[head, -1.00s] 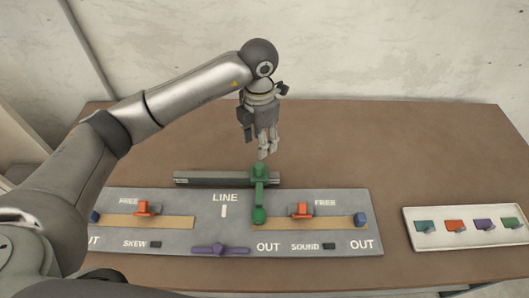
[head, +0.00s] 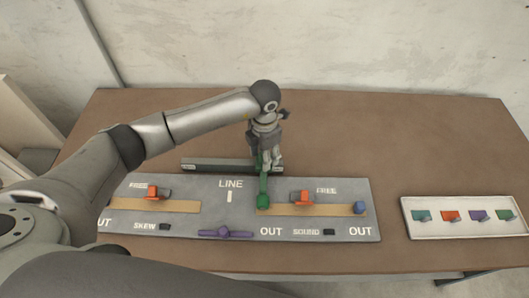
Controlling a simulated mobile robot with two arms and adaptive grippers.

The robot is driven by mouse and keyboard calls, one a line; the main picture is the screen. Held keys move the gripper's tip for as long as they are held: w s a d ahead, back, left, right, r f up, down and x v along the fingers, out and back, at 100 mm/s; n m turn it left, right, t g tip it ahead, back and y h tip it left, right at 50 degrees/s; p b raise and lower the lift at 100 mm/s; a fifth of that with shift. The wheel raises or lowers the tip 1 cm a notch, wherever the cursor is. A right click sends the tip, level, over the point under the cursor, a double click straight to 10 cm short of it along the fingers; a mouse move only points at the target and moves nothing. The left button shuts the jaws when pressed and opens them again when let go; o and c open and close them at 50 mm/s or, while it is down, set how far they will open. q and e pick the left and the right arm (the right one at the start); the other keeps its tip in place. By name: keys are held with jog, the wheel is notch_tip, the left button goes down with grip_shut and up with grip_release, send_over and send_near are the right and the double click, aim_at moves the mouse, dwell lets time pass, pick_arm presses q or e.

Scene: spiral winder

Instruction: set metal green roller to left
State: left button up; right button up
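The green metal piece (head: 263,200) is an upright arm with a rounded lower end. It runs from the dark rail (head: 215,166) at the back of the grey panel (head: 330,217) down onto the panel, right of the "LINE" mark. My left gripper (head: 268,167) points down over the top of the green piece, with its fingers at the rail. The fingers cover the green knob there. I cannot tell whether they are closed on it. My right gripper is not in view.
Orange sliders (head: 157,191) and (head: 303,198) sit above tan strips on the panel. A blue knob (head: 360,208) is at the right end and a purple handle (head: 227,233) at the front. A white tray (head: 470,236) with several small coloured pieces stands right. The brown table is clear behind.

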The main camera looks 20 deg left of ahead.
pick_arm(q)
grip_shut()
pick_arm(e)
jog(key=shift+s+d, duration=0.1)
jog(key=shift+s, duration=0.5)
pick_arm(q)
jog(key=shift+a, duration=0.1)
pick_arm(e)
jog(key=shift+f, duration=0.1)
pick_arm(q)
jog(key=s+a+b, duration=0.1)
jog(key=a, duration=0.5)
jog(key=s+a+b, duration=0.2)
jog(key=a, duration=0.5)
jog(key=s+a+b, duration=0.2)
jog(key=a, duration=0.4)
jog(key=shift+s+a, duration=0.2)
jog(key=shift+s, duration=0.05)
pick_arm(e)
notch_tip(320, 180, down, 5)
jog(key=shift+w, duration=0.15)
pick_arm(q)
jog(key=shift+a, duration=0.1)
jog(key=shift+c, duration=1.8)
grip_release()
jog(key=o, duration=0.4)
jog(key=shift+s, duration=0.1)
jog(key=shift+c, duration=0.2)
